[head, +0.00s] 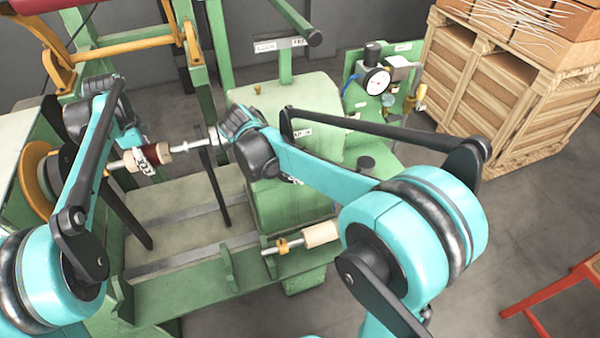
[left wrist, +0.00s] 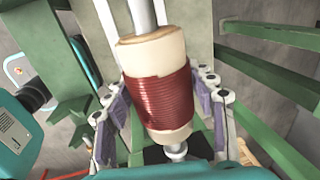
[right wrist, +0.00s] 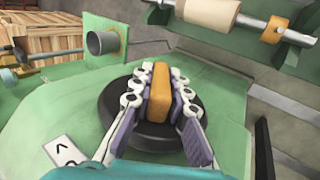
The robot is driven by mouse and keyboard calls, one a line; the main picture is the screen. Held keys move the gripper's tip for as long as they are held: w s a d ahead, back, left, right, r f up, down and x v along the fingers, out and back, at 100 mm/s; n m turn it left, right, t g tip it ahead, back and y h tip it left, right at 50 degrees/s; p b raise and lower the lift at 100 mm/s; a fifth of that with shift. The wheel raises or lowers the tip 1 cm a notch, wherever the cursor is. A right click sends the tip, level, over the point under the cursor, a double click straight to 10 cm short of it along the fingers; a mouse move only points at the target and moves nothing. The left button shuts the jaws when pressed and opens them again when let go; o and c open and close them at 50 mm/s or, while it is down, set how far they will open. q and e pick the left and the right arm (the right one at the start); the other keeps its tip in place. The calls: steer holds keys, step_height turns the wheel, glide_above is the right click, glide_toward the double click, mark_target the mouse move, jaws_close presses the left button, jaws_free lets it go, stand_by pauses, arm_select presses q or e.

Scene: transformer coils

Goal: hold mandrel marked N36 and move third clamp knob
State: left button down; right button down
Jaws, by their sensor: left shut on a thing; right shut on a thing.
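The mandrel (left wrist: 160,100) has cream ends and a dark red winding around its middle. It sits on a metal shaft; I cannot read its marking. My left gripper (left wrist: 166,105) is shut with its purple-padded fingers on both sides of this mandrel, which also shows in the head view (head: 166,150). The clamp knob (right wrist: 160,92) is a yellow-orange bar on a round black disc (right wrist: 122,112) on the green machine. My right gripper (right wrist: 158,95) is shut on the bar, one finger on each side. In the head view my right wrist hides this knob.
A second, cream mandrel (head: 320,233) and a yellow collar (head: 283,246) lie on a shaft at the machine's front. A pressure gauge (head: 376,80) stands at the back. Wooden crates (head: 490,85) are at the right, and a red frame (head: 555,295) is at lower right.

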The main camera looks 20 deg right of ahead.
steer(key=h, duration=0.4)
steer(key=shift+a+f+h, duration=0.1)
steer(key=shift+f+h, duration=0.05)
steer(key=shift+h, duration=0.15)
steer(key=h, duration=0.3)
steer(key=shift+h, duration=0.3)
steer(key=h, duration=0.4)
steer(key=shift+s+d+h, duration=0.1)
steer(key=shift+d+h, duration=0.1)
steer(key=shift+h, duration=0.1)
steer(key=h, duration=0.4)
steer(key=shift+r, duration=0.3)
steer(key=c, duration=1.5)
jaws_free()
steer(key=shift+r, duration=0.1)
steer(key=shift+h, duration=0.3)
